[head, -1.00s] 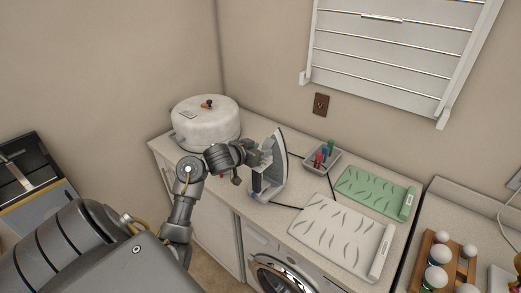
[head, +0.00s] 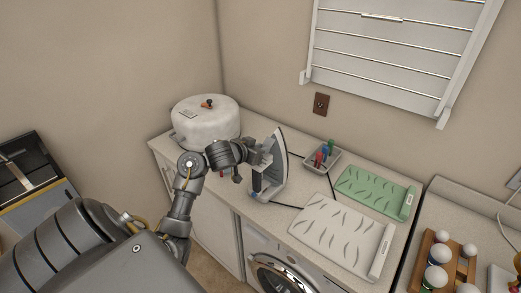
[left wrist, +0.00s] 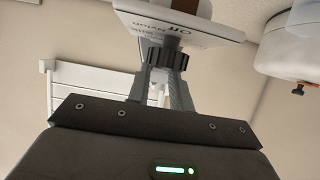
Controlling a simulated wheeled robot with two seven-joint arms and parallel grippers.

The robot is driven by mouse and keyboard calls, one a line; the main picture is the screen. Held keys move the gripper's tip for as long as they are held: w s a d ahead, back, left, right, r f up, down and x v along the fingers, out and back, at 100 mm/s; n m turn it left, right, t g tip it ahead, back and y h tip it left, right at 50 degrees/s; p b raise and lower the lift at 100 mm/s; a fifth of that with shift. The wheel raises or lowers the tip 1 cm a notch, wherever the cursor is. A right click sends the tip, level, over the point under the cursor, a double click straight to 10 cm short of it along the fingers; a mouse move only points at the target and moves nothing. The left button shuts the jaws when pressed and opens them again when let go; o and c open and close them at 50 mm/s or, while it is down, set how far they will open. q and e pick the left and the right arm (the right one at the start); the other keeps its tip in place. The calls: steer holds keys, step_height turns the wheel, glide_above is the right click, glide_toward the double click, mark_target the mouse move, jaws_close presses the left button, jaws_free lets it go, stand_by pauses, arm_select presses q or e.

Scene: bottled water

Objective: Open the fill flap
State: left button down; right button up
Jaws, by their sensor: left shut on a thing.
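The white and grey iron (head: 277,172) stands upright on the counter, its pointed tip up. My left gripper (head: 262,157) is at its left side, near the upper half, and is shut on a part of it. My right gripper is not in view.
A round white lidded appliance (head: 206,122) stands behind left. A small grey tray (head: 323,159) with coloured items, a green mat (head: 372,190) and a white mat (head: 341,236) lie to the right. A dark cord runs from the iron. A drying rack (head: 385,50) hangs on the wall.

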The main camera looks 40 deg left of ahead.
mark_target(266, 144)
arm_select(q)
steer(key=shift+a+r+g, duration=0.2)
steer(key=shift+r+g, duration=1.05)
steer(key=shift+g, duration=0.65)
steer(key=shift+w+r+g, duration=0.25)
steer(key=shift+r+g, duration=0.45)
steer(key=shift+g, duration=0.3)
steer(key=shift+w+d+r+g, duration=0.1)
steer(key=shift+w+r+g, duration=0.2)
steer(key=shift+g, duration=0.35)
steer(key=shift+w+r+g, duration=0.1)
steer(key=shift+r+g, duration=0.25)
steer(key=shift+g, duration=0.3)
steer(key=shift+w+r+g, duration=0.35)
steer(key=shift+g, duration=0.6)
steer(key=shift+w+r+g, duration=0.3)
steer(key=shift+w+g, duration=0.05)
steer(key=shift+g, duration=0.6)
steer(key=c, duration=1.2)
jaws_free()
steer(key=shift+w+d, duration=0.1)
steer(key=shift+c, duration=0.2)
step_height(266, 144, up, 11)
steer(key=shift+s+f+b, duration=0.15)
steer(key=shift+s+b, duration=0.15)
steer(key=shift+b, duration=0.15)
